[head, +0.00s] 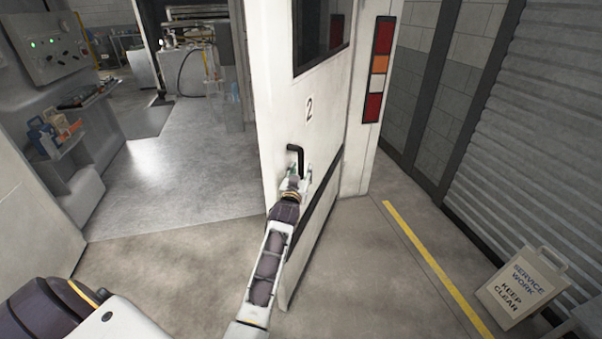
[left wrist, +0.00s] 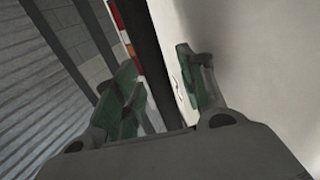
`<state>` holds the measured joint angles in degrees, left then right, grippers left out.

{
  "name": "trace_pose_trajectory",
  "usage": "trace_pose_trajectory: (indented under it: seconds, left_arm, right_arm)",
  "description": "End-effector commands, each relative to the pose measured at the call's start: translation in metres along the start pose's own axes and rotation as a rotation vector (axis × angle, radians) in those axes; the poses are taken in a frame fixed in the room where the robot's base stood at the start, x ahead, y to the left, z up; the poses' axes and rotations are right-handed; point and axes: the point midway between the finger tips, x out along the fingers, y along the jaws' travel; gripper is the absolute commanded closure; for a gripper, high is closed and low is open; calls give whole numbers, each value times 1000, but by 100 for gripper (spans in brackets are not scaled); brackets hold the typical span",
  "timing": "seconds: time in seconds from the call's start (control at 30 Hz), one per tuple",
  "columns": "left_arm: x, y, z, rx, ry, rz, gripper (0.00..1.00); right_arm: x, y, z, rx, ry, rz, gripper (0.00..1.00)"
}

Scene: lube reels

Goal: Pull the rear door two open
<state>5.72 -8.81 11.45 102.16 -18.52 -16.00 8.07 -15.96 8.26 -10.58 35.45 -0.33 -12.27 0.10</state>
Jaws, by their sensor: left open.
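The white rear door two (head: 275,80), marked with a black 2, has a dark window and a black handle (head: 295,155). The door stands at an angle, its left edge free with floor visible beyond it. My left gripper (head: 300,174) is at the door face, just below and beside the handle. In the left wrist view its two green-padded fingers (left wrist: 165,85) are spread apart. The white door surface (left wrist: 270,65) fills the right side there, and a dark strip runs between the fingers. I cannot tell whether the fingers touch the door. My right gripper is out of view.
A post with red, orange and white lights (head: 378,70) stands right of the door. A folding service sign (head: 522,287) and yellow floor line (head: 435,265) lie to the right. A grey console (head: 60,60) with a shelf stands left. Floor between console and door is clear.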

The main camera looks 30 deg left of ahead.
Motion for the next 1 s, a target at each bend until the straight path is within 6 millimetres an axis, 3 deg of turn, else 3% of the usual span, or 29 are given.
trace_pose_trajectory:
  seconds: [0.27, 0.8, 1.0]
  left_arm:
    - [0, 0, -12, 0, 2, 0, 59]
    - [0, 0, -83, 0, 3, 0, 59]
    - [0, 0, -97, 0, 1, 0, 59]
  right_arm:
    - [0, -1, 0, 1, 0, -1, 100]
    - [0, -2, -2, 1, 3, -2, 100]
    - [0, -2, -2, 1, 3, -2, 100]
